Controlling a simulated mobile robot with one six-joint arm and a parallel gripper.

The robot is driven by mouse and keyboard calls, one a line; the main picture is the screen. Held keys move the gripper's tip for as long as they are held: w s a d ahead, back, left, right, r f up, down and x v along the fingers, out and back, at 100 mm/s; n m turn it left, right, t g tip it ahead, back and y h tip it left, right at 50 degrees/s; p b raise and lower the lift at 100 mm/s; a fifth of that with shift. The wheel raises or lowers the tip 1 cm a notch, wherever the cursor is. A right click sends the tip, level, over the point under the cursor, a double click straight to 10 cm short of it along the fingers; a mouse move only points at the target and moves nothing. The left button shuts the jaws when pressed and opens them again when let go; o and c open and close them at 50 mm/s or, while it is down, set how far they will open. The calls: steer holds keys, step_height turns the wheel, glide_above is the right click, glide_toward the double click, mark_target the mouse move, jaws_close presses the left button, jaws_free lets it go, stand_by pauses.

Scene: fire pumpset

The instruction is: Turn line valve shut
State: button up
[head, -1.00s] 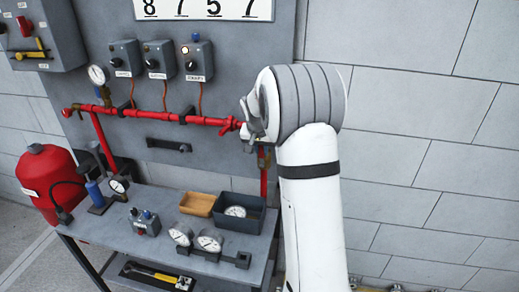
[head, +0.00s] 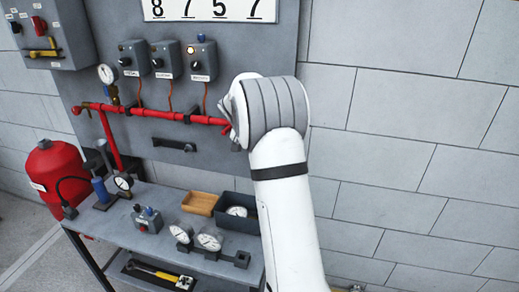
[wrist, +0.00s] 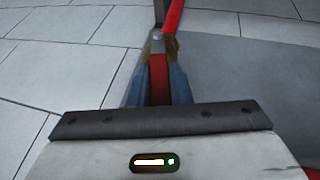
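The line valve's red handle (wrist: 159,80) shows in the wrist view, lying lengthwise between the two blue-grey fingers of my gripper (wrist: 158,72). The fingers press against both sides with no clear gap. A grey metal valve part (wrist: 157,44) is just beyond the fingertips, beside a red pipe (wrist: 173,18). In the head view my gripper (head: 233,118) is at the right end of the red horizontal pipe (head: 165,114). My wrist hides most of the valve there, and only a bit of red shows beside the fingers.
Three grey switch boxes (head: 166,59) hang above the pipe, with a pressure gauge (head: 107,74) at its left. Below is a bench with gauges (head: 209,239), a dark bin (head: 232,225) and a wooden tray (head: 201,203). A red tank (head: 56,178) stands left. The wall at right is clear.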

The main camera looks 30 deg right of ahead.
steer(key=shift+o, duration=1.4)
steer(key=shift+s+a, duration=0.1)
steer(key=shift+a, duration=0.1)
steer(key=shift+o, duration=0.7)
steer(key=shift+d, duration=0.15)
steer(key=shift+r, duration=0.1)
steer(key=w+b+v, duration=0.1)
steer(key=v, duration=0.6)
steer(key=shift+s+a+r, duration=0.3)
steer(key=shift+s, duration=0.1)
steer(key=shift+c, duration=0.5)
